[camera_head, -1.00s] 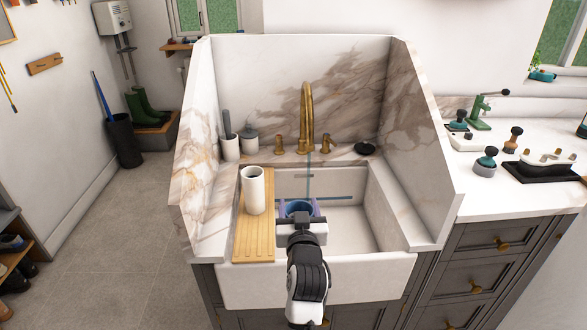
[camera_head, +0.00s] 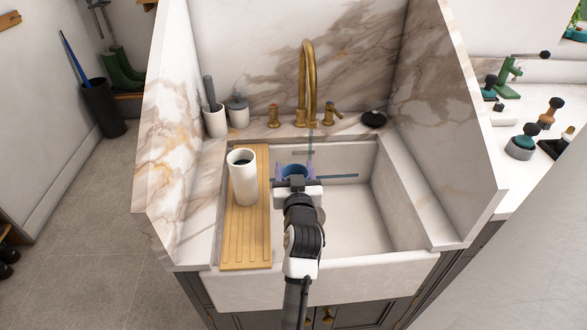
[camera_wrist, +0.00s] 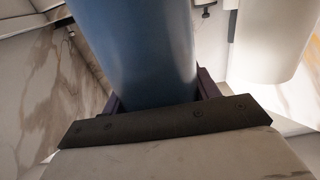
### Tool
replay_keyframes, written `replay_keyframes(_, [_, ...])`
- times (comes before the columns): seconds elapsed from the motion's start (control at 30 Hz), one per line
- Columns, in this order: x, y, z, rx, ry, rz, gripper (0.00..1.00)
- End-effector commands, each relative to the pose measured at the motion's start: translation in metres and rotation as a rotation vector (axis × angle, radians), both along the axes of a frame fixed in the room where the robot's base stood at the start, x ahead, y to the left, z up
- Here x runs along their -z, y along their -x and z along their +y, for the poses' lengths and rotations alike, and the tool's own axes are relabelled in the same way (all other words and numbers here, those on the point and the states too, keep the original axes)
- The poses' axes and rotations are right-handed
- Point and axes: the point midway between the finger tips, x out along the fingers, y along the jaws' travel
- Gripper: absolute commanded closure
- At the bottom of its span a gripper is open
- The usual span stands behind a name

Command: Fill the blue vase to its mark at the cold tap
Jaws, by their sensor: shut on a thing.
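The blue vase (camera_head: 294,172) is upright inside the white sink, its open rim facing up. My gripper (camera_head: 294,184) is shut on it from the front; in the wrist view the vase (camera_wrist: 135,50) stands between the fingers (camera_wrist: 160,103). The brass tap (camera_head: 308,85) rises behind the sink, with a left handle (camera_head: 273,115) and a right handle (camera_head: 332,113). A thin bluish stream (camera_head: 310,145) hangs below the spout, close to the vase's right rear side. I cannot tell whether it enters the vase. The mark and water level are not visible.
A white cylindrical container (camera_head: 243,180) stands on the wooden board (camera_head: 247,250) left of the vase. Marble side panels (camera_head: 440,130) enclose the sink. A dark round item (camera_head: 373,119) lies on the back ledge. The sink's right half (camera_head: 355,225) is clear.

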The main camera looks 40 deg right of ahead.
Motion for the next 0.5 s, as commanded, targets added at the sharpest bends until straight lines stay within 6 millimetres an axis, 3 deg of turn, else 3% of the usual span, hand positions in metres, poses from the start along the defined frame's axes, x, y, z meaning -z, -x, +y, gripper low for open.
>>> replay_keyframes(0.5, [-0.002, -0.031, -0.041, 0.001, 0.003, -0.002, 1.00])
